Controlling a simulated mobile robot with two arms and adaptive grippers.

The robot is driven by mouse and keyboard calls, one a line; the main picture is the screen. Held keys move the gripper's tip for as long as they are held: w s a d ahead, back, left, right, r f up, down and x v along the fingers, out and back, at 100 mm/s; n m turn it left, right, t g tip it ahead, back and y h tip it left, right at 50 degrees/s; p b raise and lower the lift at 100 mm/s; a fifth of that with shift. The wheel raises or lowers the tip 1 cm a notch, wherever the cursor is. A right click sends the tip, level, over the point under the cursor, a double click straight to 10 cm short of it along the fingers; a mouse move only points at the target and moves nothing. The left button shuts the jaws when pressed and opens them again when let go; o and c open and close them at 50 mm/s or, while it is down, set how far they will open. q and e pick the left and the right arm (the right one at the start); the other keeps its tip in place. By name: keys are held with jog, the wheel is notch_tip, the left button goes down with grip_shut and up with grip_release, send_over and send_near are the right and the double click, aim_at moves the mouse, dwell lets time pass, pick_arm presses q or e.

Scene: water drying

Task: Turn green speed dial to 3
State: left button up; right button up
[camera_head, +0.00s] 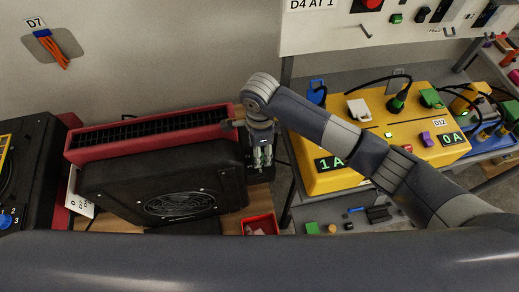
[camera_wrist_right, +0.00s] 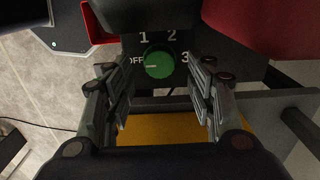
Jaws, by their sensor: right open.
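The green speed dial (camera_wrist_right: 158,62) shows in the right wrist view on a dark panel, with OFF, 1, 2 and 3 printed around it. Its white pointer line points left, toward OFF. My right gripper (camera_wrist_right: 158,80) is open, with one finger on each side of the dial in the picture. I cannot tell whether either finger touches it. In the head view my right gripper (camera_head: 262,158) points down at the right end of the black and red blower (camera_head: 160,188), and the dial is hidden there. My left gripper is not in view.
A yellow power box (camera_head: 330,180) with 1A and 0A displays stands to the right. A red bin (camera_head: 261,225) lies just below the gripper in the head view. Another dark machine with a blue dial (camera_head: 6,221) is at the far left.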

notch_tip(320, 180, down, 2)
jog(key=shift+f, duration=0.3)
jog(key=c, duration=1.1)
jog(key=shift+o, duration=0.2)
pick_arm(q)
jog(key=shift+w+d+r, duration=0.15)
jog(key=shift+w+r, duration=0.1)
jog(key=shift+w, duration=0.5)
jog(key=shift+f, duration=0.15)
pick_arm(e)
jog(key=shift+m, duration=0.3)
jog(key=shift+m+b, duration=0.55)
jog(key=shift+m, duration=0.45)
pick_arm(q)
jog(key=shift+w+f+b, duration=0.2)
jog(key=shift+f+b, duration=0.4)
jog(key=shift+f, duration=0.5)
pick_arm(e)
jog(key=shift+s+m, duration=0.1)
jog(key=shift+m, duration=1.5)
